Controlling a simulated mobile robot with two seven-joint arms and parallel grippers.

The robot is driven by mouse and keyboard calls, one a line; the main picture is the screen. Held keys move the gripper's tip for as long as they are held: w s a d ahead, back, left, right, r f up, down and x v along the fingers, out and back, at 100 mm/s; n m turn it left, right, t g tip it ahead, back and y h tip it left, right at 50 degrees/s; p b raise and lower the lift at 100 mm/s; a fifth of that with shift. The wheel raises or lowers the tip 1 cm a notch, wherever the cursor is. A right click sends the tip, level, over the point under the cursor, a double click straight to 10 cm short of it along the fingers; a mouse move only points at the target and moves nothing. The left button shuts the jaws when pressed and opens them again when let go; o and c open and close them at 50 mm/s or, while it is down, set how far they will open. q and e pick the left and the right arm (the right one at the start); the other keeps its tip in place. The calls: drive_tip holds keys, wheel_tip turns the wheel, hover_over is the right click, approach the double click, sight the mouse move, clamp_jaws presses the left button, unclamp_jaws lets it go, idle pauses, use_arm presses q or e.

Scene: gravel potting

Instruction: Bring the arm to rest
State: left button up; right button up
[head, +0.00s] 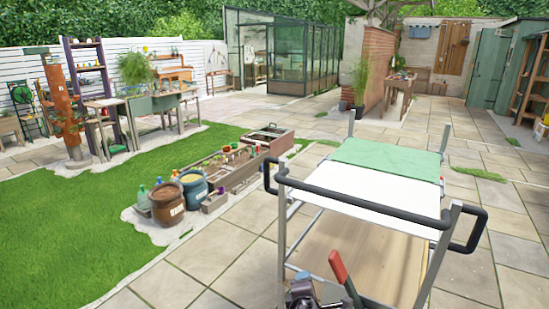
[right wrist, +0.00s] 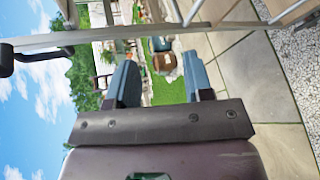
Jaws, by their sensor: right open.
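My right gripper (right wrist: 161,76) shows in the right wrist view with its two blue-grey fingers spread apart. Nothing is between the fingers at close range; garden, paving and pots show in the distance beyond them. The wrist view is turned on its side, with sky at the left. In the head view, a dark part with a red, handle-like piece (head: 341,273) shows at the bottom edge in front of the cart. I cannot tell whether it belongs to my arm. My left gripper is not in view.
A cart (head: 385,187) with a black handle, white top and green mat (head: 386,158) stands close in front. Its metal frame (right wrist: 110,35) crosses the wrist view. A brown pot (head: 167,204) and a blue pot (head: 194,188) stand left. Paving (head: 225,265) between them is clear.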

drive_tip(key=s+d+f+m+g, duration=0.1)
drive_tip(key=s+d+f+m, duration=0.1)
drive_tip(key=s+d+m, duration=0.4)
drive_tip(key=s+d+f+m+y, duration=0.1)
drive_tip(key=s+d+f+m, duration=0.2)
drive_tip(key=s, duration=1.4)
drive_tip(key=s+d+f+m+g, duration=0.1)
drive_tip(key=s+d+f+m, duration=0.2)
drive_tip(key=s+d+m, duration=0.7)
drive_tip(key=shift+s+g+y, duration=0.3)
drive_tip(key=shift+s+y, duration=0.1)
drive_tip(key=shift+s, duration=0.3)
drive_tip(key=shift+d, duration=0.15)
